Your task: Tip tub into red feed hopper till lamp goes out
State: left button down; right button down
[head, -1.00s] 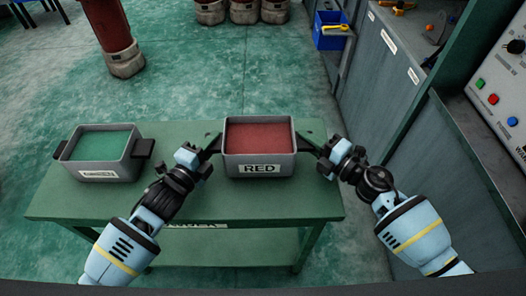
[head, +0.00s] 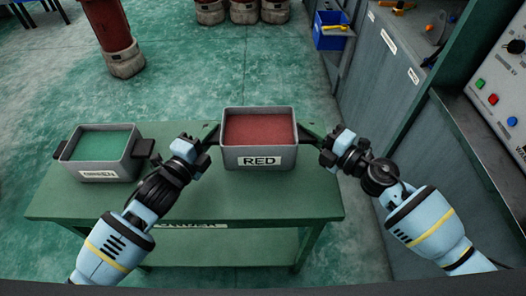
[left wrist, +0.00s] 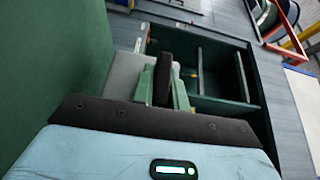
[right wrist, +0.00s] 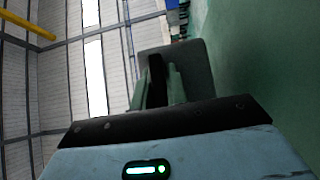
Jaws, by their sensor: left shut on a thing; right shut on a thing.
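The grey tub marked RED (head: 260,160), filled with red material, is level between my two grippers, slightly above the green table. My left gripper (head: 207,140) is shut on the tub's left handle, which shows dark between the fingers in the left wrist view (left wrist: 163,75). My right gripper (head: 314,140) is shut on the right handle, also seen between the fingers in the right wrist view (right wrist: 156,78). No red feed hopper is in the head view, and I cannot make out its lamp.
A second grey tub with green material (head: 104,172) sits on the left of the green table (head: 270,207). A grey cabinet and a panel with coloured buttons (head: 492,99) stand on the right. A blue bin (head: 330,38) and red drums (head: 110,35) are behind; open floor lies between.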

aim_at(313, 142)
pick_arm(q)
jog(key=shift+r, duration=0.15)
pick_arm(e)
jog(key=shift+r, duration=0.1)
